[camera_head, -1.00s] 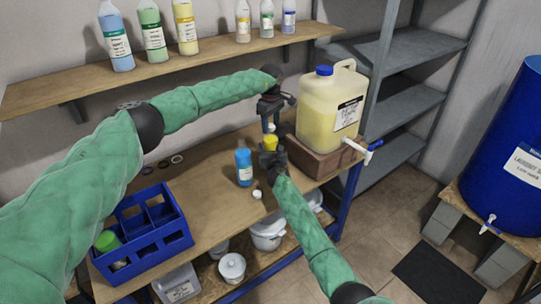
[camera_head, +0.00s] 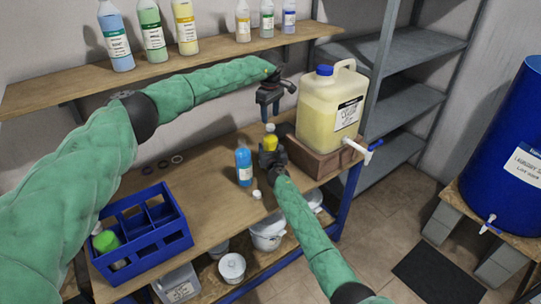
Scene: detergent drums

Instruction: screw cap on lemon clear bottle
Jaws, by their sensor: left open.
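The lemon clear bottle (camera_head: 270,143), with yellow liquid, stands upright near the right part of the workbench, by the large jug. A small white cap (camera_head: 270,128) shows at its top; how tightly it sits I cannot tell. My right gripper (camera_head: 268,156) is closed around the bottle and hides its lower part. My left gripper (camera_head: 269,116) points down above the bottle, open and empty, with its fingertips a little above the cap.
A blue bottle (camera_head: 244,166) and a loose white cap (camera_head: 257,195) are left of the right gripper. The pale yellow jug (camera_head: 325,110) on a wooden block (camera_head: 310,155) stands close on the right. A blue crate (camera_head: 150,255) is front left. Bench space between is clear.

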